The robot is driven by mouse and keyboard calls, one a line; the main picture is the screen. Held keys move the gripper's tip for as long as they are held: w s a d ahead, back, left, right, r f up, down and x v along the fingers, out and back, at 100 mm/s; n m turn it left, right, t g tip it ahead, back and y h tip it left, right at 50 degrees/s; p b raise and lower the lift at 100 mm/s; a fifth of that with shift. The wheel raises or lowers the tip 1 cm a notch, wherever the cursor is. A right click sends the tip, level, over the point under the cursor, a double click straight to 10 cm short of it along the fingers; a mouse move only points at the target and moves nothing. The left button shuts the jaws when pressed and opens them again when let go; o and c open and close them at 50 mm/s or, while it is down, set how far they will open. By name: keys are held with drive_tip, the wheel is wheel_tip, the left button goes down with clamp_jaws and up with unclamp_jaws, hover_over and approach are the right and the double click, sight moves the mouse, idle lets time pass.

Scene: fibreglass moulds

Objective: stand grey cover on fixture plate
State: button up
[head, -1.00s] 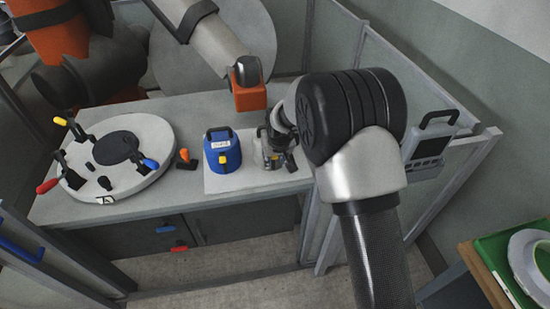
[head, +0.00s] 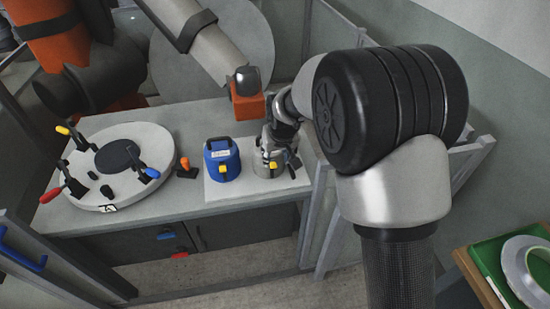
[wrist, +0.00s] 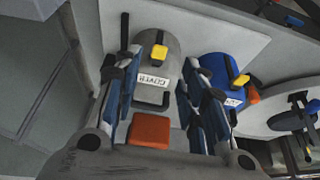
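The grey cover (head: 262,170), with a yellow latch, stands on a pale mat at the right of the bench, partly hidden by my gripper (head: 278,148). In the wrist view the grey cover (wrist: 160,68) has a white label and a dark handle. My gripper (wrist: 160,85) is open, with its fingers pointing towards the cover, one on each side. I cannot tell whether they touch it. The fixture plate (head: 150,140) is the round light-grey disc at the left of the bench, with a dark round pad and several clamps. Part of the plate shows in the wrist view (wrist: 268,118).
A blue cover (head: 222,160) stands close left of the grey one. A small orange-handled piece (head: 186,168) sits between it and the plate. A metal-framed partition (head: 320,205) closes the right side.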

drive_tip(key=s+d+r+m, duration=0.2)
drive_tip(key=s+d+r, duration=0.9)
drive_tip(key=s+r, duration=0.4)
drive_tip(key=s+d+r, duration=0.1)
drive_tip(key=s+d, duration=0.2)
drive_tip(key=s, duration=0.7)
drive_tip(key=s+d+m+h, duration=0.1)
drive_tip(key=s+d, duration=0.3)
drive_tip(key=s, duration=0.6)
drive_tip(key=shift+r, duration=0.4)
